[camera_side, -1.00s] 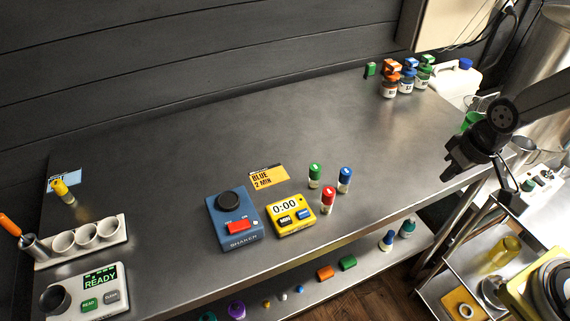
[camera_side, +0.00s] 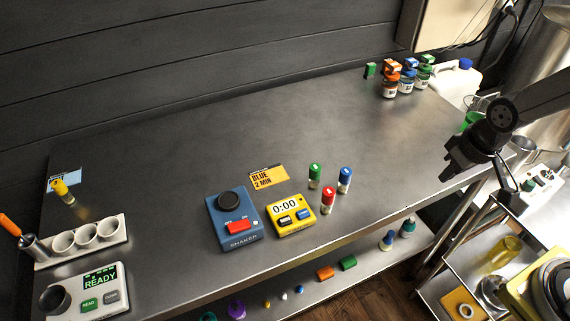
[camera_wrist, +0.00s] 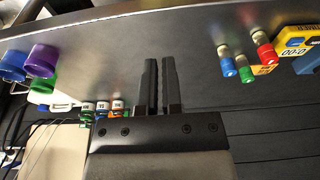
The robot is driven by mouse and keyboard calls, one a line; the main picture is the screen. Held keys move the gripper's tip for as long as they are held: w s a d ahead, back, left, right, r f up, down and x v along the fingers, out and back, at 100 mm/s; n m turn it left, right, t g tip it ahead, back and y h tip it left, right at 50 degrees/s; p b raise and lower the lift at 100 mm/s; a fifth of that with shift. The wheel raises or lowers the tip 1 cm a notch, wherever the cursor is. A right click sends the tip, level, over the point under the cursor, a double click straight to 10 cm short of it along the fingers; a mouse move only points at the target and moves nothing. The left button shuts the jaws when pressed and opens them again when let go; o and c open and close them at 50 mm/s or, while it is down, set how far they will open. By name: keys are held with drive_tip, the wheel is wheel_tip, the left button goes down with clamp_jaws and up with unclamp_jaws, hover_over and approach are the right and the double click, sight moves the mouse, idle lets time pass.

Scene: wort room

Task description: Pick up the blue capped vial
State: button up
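The blue capped vial (camera_side: 345,180) stands upright on the bench, to the right of a green capped vial (camera_side: 315,176) and a red capped vial (camera_side: 328,200). In the wrist view the blue cap (camera_wrist: 228,67) is right of my fingers, beside the green (camera_wrist: 246,74) and red (camera_wrist: 265,53) caps. My gripper (camera_side: 478,178) is over the bench's right end, well away from all three vials. In the wrist view its two fingers (camera_wrist: 160,65) lie close together, with a narrow gap and nothing seen between them. Whether they are fully shut is unclear.
A yellow timer (camera_side: 291,217) reading 0:00 and a blue shaker (camera_side: 234,218) stand left of the vials. Behind is a card reading BLUE 2 MIN (camera_side: 268,177). Several capped bottles (camera_side: 406,83) stand at the back right. The bench between them and the vials is clear.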

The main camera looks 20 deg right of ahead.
drive_tip(key=o, duration=0.9)
drive_tip(key=m+g, duration=0.3)
drive_tip(key=m, duration=1.3)
hover_over(344, 182)
drive_tip(key=w, duration=0.1)
drive_tip(key=f, duration=0.4)
drive_tip(key=shift+w+d+f, duration=0.1)
drive_tip(key=shift+d+f, duration=0.1)
drive_tip(key=shift+d, duration=0.2)
drive_tip(key=shift+f, duration=3.9)
